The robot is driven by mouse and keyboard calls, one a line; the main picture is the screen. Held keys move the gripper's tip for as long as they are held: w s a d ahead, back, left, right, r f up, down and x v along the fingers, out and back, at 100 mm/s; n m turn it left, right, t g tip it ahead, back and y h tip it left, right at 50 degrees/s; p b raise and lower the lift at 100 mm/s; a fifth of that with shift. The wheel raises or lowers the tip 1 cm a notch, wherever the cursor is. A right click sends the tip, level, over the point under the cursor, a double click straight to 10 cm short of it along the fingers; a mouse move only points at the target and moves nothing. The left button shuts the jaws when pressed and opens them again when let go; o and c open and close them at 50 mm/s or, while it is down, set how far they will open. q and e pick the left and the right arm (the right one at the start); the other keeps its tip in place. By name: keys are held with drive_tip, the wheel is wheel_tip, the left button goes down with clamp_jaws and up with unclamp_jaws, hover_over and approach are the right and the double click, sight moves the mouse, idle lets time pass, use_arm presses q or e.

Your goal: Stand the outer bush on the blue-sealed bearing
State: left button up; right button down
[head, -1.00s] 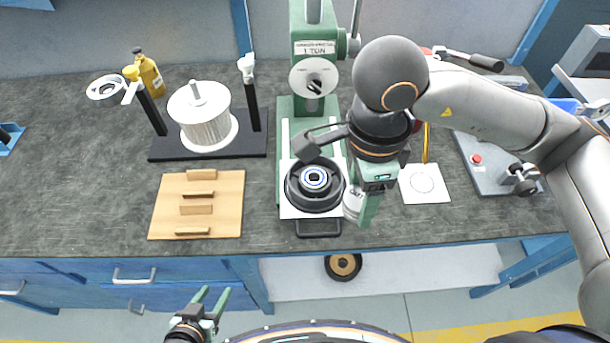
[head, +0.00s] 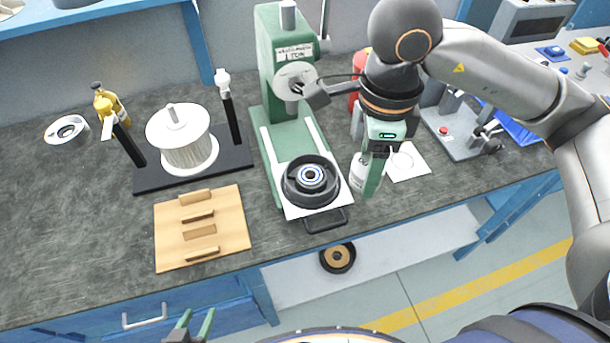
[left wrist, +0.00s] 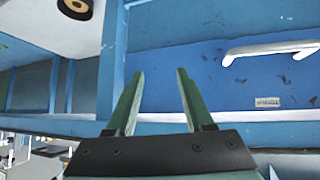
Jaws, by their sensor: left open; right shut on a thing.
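The blue-sealed bearing (head: 311,175) lies inside a dark round holder (head: 290,190) on the green press's base, its blue ring facing up. My right gripper (head: 370,172) is right of it, pointing down, shut on a pale cylindrical piece (head: 359,172), which I take for the outer bush. One finger hides part of this piece. I cannot tell whether it touches the bench. My left gripper (head: 194,327) is low, in front of the bench; the left wrist view shows its fingers (left wrist: 157,100) open and empty.
The green press (head: 268,60) stands behind the holder. A wooden slotted board (head: 172,240), a black stand with a white spool (head: 188,145) and a metal ring (head: 67,130) are to the left. A white sheet (head: 415,170) lies right. Blue drawers (left wrist: 225,75) face my left gripper.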

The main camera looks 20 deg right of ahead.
drive_tip(key=shift+w+a, duration=0.15)
drive_tip(key=shift+w, duration=0.15)
drive_tip(key=w+a+f+p, duration=0.1)
drive_tip(key=w+f, duration=0.2)
drive_tip(key=w, duration=0.1)
drive_tip(key=w+a+f, duration=0.2)
drive_tip(key=w+f, duration=0.1)
drive_tip(key=w, duration=0.1)
drive_tip(key=w+a+f+p, duration=0.1)
drive_tip(key=w+f, duration=0.2)
drive_tip(key=w, duration=0.1)
drive_tip(key=shift+w+a+f+p, duration=0.15)
drive_tip(key=shift+w+f+p, duration=0.05)
drive_tip(key=shift+f+p, duration=0.1)
wheel_tip(320, 180, down, 3)
drive_tip(key=shift+f, duration=0.1)
drive_tip(key=shift+w, duration=0.1)
drive_tip(key=shift+f+b, duration=0.45)
drive_tip(key=shift+f, duration=0.1)
